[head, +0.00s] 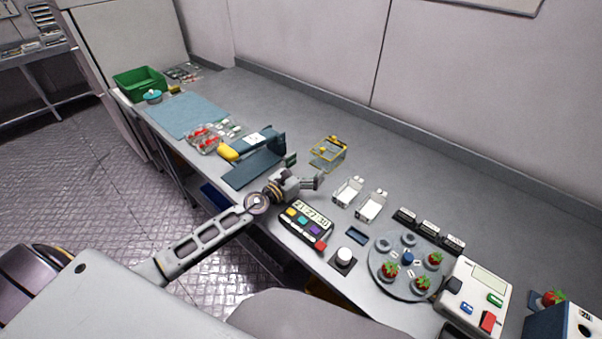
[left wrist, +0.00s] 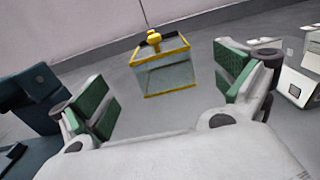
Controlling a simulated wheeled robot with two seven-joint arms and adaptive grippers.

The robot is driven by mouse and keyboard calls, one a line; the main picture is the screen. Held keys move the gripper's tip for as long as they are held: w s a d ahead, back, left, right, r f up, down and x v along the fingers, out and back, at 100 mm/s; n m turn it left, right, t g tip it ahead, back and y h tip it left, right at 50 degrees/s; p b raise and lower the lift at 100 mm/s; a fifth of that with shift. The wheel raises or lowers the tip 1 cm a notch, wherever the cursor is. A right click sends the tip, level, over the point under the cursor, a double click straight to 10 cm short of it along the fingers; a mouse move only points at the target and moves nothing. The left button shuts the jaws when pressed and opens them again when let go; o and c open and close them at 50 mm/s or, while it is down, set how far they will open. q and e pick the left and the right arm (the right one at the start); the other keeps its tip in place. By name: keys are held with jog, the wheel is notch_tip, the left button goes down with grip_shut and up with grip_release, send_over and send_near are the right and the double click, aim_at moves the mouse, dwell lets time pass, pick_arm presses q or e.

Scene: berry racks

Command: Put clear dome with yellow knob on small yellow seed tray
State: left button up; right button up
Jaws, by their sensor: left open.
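A clear box-shaped dome with yellow edges (head: 328,158) stands on the bench, beyond my left gripper. In the left wrist view the dome (left wrist: 165,76) sits ahead, framed between the fingers, with a yellow knob (left wrist: 153,38) at its top. A yellow edge also runs along its bottom; I cannot tell whether that is the dome's own rim or a tray under it. I cannot pick out the small yellow seed tray for sure. My left gripper (head: 309,182) is open and empty, with green pads; it also shows in the left wrist view (left wrist: 167,92). My right gripper is not in view.
Dark blue equipment (head: 255,163) stands left of the gripper. White holders (head: 347,191) are to its right. A keypad timer (head: 305,224) and a round plate with strawberries (head: 408,266) are nearer the front edge. A green crate (head: 139,83) is far left. Bare bench lies behind the dome.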

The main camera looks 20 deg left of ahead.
pick_arm(q)
jog(key=shift+b+v, duration=0.3)
jog(key=shift+v, duration=0.9)
jog(key=shift+s+a, duration=0.1)
jog(key=shift+s, duration=0.2)
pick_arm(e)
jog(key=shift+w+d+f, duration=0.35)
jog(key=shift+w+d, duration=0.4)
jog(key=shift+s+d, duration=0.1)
